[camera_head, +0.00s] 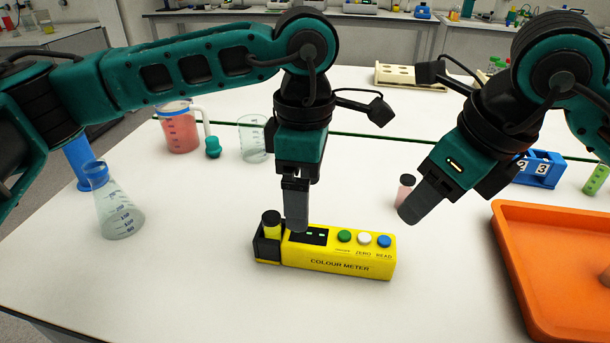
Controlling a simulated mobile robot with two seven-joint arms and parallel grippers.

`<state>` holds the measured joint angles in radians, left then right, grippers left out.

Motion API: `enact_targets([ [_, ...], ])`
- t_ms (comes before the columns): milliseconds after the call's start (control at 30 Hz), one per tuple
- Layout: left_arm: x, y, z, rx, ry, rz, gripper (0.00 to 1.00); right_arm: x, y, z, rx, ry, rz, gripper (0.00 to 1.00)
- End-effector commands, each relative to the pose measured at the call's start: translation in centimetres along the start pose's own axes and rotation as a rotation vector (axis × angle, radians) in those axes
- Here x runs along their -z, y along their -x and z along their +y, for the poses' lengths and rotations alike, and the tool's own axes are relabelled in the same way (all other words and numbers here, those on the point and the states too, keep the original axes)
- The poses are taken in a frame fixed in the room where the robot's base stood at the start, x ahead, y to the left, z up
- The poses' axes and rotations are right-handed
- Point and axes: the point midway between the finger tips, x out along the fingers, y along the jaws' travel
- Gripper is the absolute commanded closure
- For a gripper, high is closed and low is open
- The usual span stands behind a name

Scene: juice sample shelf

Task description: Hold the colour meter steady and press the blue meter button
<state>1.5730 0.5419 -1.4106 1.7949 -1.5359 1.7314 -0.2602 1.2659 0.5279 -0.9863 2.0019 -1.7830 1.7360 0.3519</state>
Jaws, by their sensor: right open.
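The yellow colour meter (340,266) lies on the white table, with a small dark display and a row of green, white and blue buttons. The blue button (384,241), marked READ, is at its right end. A yellow vial with a black cap (271,222) stands in the dark holder at its left end. My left gripper (297,222) points down at the meter's left half, its tip at the display; I cannot tell whether it touches. Its fingers overlap in this view. My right gripper (412,210) is open, above and right of the blue button, apart from the meter.
A small pink bottle with a dark cap (405,188) stands partly hidden behind my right gripper. An orange tray (515,275) is at the right. A flask (118,212), a jug of red liquid (180,130) and a beaker (252,140) stand at the left. The table front is clear.

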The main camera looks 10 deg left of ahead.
Motion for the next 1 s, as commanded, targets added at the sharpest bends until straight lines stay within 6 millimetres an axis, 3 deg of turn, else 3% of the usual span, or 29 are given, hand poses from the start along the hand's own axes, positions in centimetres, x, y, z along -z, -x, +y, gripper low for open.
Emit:
enact_targets([
  [300,0.0,-6.4,-0.1,0.005,-0.002,-0.001,0.08,0.0,0.0,0.0,0.0,0.0,0.0,0.57],
  [500,-0.1,-9.4,-0.1,0.004,-0.001,-0.003,0.08,0.0,0.0,0.0,0.0,0.0,0.0,0.57],
  [700,-0.1,-10.8,-0.1,0.002,-0.001,-0.004,0.08,0.0,0.0,0.0,0.0,0.0,0.0,0.57],
  [1000,-0.1,-11.0,-0.1,0.002,-0.002,-0.004,0.08,0.0,0.0,0.0,0.0,0.0,0.0,0.57],
])
